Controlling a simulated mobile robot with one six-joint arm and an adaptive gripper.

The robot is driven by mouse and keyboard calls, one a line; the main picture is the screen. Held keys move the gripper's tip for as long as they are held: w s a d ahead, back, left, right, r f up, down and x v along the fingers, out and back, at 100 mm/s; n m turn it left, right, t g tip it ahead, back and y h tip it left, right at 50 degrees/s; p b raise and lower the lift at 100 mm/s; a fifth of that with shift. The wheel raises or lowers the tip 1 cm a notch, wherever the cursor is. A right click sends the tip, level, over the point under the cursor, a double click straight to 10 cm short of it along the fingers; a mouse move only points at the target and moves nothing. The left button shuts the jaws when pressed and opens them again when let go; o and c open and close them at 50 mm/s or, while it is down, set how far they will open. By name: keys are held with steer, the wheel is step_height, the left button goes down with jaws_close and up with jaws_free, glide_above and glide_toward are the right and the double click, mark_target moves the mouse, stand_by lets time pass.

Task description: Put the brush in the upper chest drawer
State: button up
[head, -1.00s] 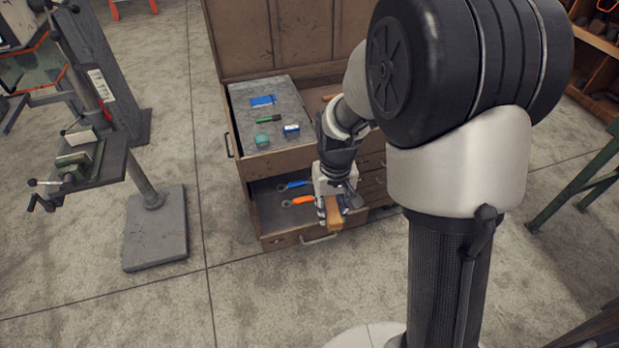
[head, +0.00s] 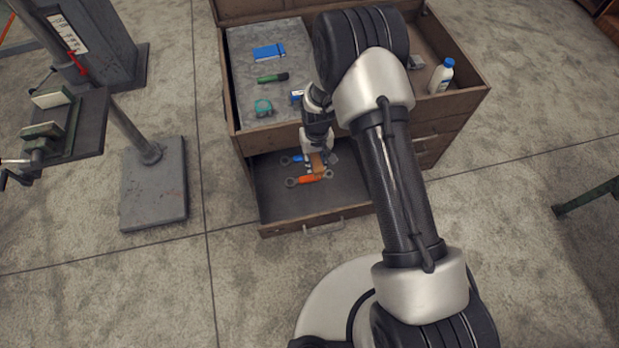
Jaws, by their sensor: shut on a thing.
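The wooden-coloured brush (head: 318,163) is in my gripper (head: 317,158), which is shut on it. Only a small brown part of the brush shows. The gripper points down over the back part of an open drawer (head: 330,200) in the brown chest (head: 455,125). I cannot tell whether the brush touches the drawer floor. In the drawer, an orange-handled tool (head: 312,179) lies just in front of the brush. A blue-handled tool (head: 290,160) lies to its left, partly hidden.
The chest's grey top panel (head: 265,50) holds a blue item, a green item, a teal item and a small blue box. A white bottle (head: 441,76) stands in the right top compartment. The drawer's front half is clear. A machine stand (head: 155,185) is at the left.

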step_height(320, 180, down, 20)
steer(key=b, duration=0.6)
steer(key=shift+w, duration=0.1)
steer(key=shift+f+b, duration=0.45)
steer(key=shift+f, duration=0.25)
steer(key=o, duration=0.9)
steer(key=shift+r, duration=0.1)
